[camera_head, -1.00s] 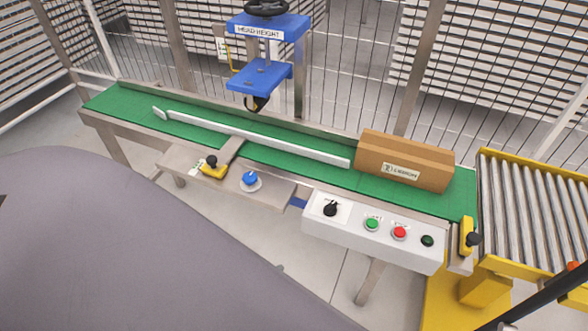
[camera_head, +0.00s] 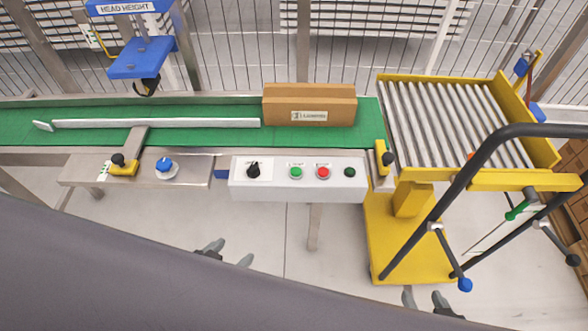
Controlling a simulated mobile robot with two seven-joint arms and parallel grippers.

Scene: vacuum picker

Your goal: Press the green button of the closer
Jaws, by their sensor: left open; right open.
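The closer is the green-belt conveyor machine (camera_head: 200,130) with a blue head (camera_head: 140,58) at the upper left. Its white control box (camera_head: 300,188) is on the near side of the belt. The green button (camera_head: 296,173) sits on the box's top, between a black knob (camera_head: 254,170) and a red button (camera_head: 323,172). My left gripper (camera_head: 229,255) shows only its grey fingertips, apart and empty, below and left of the box. My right gripper (camera_head: 425,301) shows only its fingertips, open and empty, below and right of the box. Neither touches the box.
A brown carton (camera_head: 308,112) stands on the belt behind the control box. A yellow roller cart (camera_head: 412,242) with a black handle (camera_head: 460,190) stands at the right. A small dark green knob (camera_head: 350,172) is at the box's right end. Wire fencing stands behind.

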